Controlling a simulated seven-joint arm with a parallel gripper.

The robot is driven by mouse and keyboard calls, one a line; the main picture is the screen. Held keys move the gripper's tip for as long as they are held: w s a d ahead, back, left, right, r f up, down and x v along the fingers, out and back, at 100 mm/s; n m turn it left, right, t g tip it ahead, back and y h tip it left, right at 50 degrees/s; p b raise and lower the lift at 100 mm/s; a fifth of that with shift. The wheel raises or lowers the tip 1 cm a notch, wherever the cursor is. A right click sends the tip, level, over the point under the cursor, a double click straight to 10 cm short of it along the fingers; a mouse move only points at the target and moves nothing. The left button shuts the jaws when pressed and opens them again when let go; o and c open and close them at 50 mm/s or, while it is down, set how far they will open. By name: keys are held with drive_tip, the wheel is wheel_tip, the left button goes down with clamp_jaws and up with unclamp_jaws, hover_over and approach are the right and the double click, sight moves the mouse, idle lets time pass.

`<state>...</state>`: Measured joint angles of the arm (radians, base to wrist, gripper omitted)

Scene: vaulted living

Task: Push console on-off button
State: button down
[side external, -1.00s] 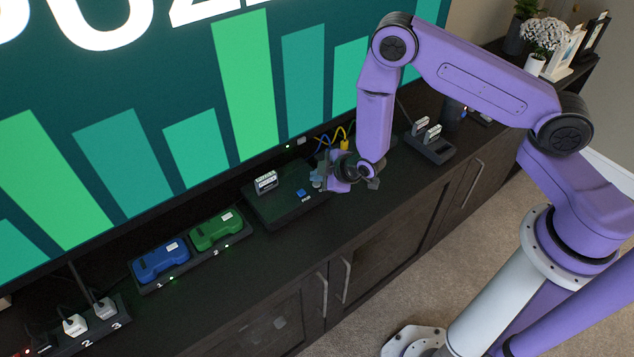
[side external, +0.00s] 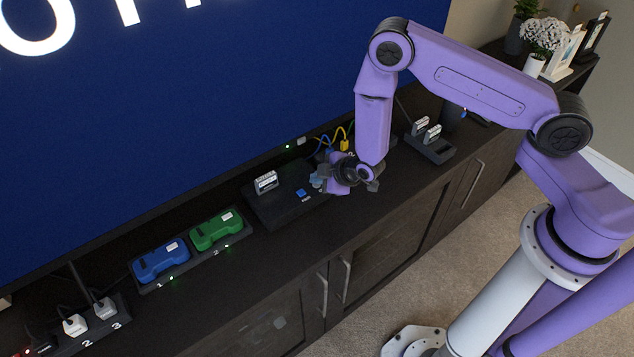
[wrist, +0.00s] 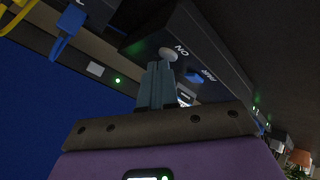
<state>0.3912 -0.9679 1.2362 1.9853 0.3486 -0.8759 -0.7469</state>
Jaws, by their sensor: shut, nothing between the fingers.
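The black console (side external: 270,213) sits on the dark cabinet, below the screen. A blue square button (side external: 301,193) is on its top; in the wrist view this blue button (wrist: 194,76) has lettering like "PWR" beside it. A pale round button (wrist: 168,54) with "ON" lettering next to it is on the console in the wrist view. My gripper (side external: 317,181) is shut and empty at the console's right end. In the wrist view its fingertips (wrist: 159,67) are right at the pale round button; I cannot tell whether they touch it.
A white-labelled cartridge (side external: 266,181) stands at the console's back. Blue and green controllers (side external: 216,230) lie in a dock to the left. Yellow and blue cables (side external: 342,142) run behind my gripper. A dark dock (side external: 430,147) is to the right. The cabinet front strip is clear.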

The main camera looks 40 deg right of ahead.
sight(319, 186)
drive_tip(key=shift+r, duration=0.9)
wheel_tip(319, 186, up, 6)
idle(0.6)
